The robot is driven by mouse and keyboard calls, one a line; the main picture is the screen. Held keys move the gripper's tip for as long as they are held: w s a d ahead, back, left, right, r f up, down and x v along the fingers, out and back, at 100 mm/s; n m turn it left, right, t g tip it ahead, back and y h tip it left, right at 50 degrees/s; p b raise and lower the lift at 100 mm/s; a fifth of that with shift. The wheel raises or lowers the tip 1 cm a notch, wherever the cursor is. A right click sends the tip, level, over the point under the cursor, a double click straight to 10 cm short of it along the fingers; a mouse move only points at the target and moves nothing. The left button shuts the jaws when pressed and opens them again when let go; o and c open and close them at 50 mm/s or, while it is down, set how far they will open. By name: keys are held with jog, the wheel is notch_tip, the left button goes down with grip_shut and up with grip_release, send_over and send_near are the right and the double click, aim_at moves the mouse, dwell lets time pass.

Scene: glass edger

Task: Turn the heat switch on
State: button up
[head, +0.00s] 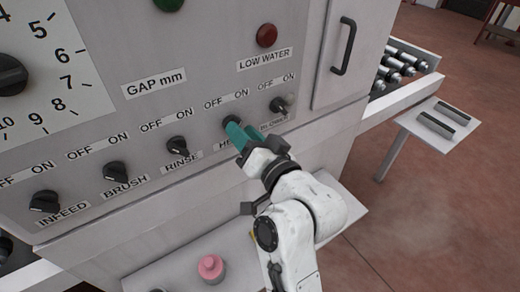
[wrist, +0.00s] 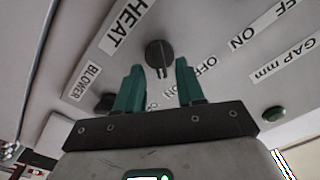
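The heat switch (wrist: 158,53) is a dark round knob on the grey panel, with its HEAT label (wrist: 122,20) beside it in the wrist view. In the head view the knob (head: 232,121) is partly hidden behind my gripper, which also covers part of its label. My gripper (head: 236,132) has teal fingers and reaches up to the panel at this knob. In the wrist view the fingers (wrist: 159,68) stand apart, with a gap on either side of the knob's narrow lower part. I cannot tell which setting the knob points to.
The blower knob (head: 279,105) is close on the right; the rinse (head: 177,146), brush (head: 115,172) and infeed (head: 44,202) knobs are to the left. A red lamp (head: 266,35) is above and a door handle (head: 343,46) at upper right.

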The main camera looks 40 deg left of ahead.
jog(key=b+v, duration=0.2)
jog(key=v, duration=0.7)
jog(key=shift+d, duration=0.2)
jog(key=shift+s, duration=0.1)
jog(key=d+f+m+h, duration=0.3)
jog(key=d+f+h, duration=0.7)
jog(key=d+f, duration=1.15)
jog(key=s+d+f+m+g+h, duration=0.2)
jog(key=s+d+f, duration=0.3)
jog(key=s+d, duration=0.5)
jog(key=s+d+f+m+g+h, duration=0.2)
jog(key=s+d+f+g+h, duration=0.1)
jog(key=s+d, duration=0.8)
jog(key=d+f+h, duration=0.1)
jog(key=d, duration=0.2)
jog(key=shift+f+g+h, duration=0.35)
jog(key=shift+g+h, duration=0.05)
